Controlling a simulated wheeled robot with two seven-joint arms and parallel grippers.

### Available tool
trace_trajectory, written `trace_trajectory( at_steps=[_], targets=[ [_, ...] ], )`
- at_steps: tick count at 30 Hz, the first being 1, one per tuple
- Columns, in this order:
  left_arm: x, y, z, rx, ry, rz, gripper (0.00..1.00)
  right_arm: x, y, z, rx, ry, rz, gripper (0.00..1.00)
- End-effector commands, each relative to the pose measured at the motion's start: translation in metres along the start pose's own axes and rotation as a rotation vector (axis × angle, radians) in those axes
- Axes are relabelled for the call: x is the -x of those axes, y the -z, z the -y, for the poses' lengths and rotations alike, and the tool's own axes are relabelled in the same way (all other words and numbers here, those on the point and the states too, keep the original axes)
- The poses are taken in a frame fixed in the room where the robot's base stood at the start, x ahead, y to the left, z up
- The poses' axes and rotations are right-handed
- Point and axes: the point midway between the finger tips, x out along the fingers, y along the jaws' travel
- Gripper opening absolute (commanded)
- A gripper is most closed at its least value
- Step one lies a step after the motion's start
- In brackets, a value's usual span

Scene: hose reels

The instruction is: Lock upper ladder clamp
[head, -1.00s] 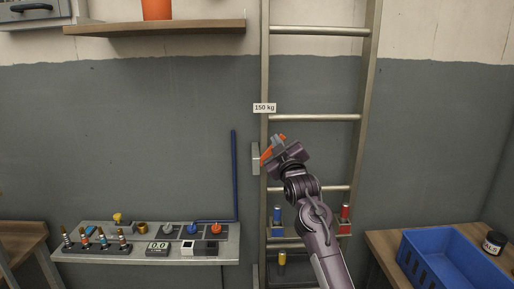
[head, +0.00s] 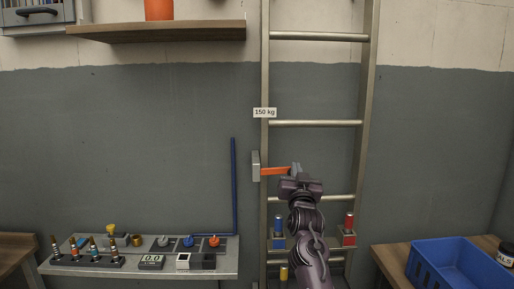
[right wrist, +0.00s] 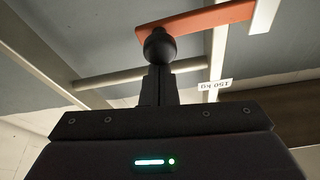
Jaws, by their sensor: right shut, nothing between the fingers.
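The ladder clamp is a grey bracket (head: 256,166) on the ladder's left rail, with an orange lever (head: 274,171) lying about level to the right across the ladder. My right gripper (head: 296,170) is at the lever's free right end, with its fingers shut and empty. In the right wrist view the orange lever (right wrist: 200,25) crosses above, with a dark round knob (right wrist: 158,45) at its end. The closed fingertips (right wrist: 158,70) are right at this knob; whether they touch it I cannot tell. My left gripper is not in view.
The ladder (head: 316,124) stands against the wall, with a 150 kg tag (head: 264,113) above the clamp. A bench with fittings (head: 140,268) is at lower left. A blue crate (head: 458,265) is at lower right. A shelf (head: 160,30) hangs upper left.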

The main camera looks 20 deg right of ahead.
Motion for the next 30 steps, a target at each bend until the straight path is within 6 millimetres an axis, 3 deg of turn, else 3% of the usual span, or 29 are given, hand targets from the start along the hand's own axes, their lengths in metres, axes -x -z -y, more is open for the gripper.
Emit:
trace_trajectory(
  at_steps=[23, 30],
  targets=[
    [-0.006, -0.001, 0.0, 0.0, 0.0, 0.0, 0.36, 0.004, -0.012, -0.003, 0.005, 0.002, 0.007, 0.0],
    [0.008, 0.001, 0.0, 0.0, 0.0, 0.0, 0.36, -0.005, 0.007, -0.002, 0.005, 0.002, 0.003, 0.0]
  ],
)
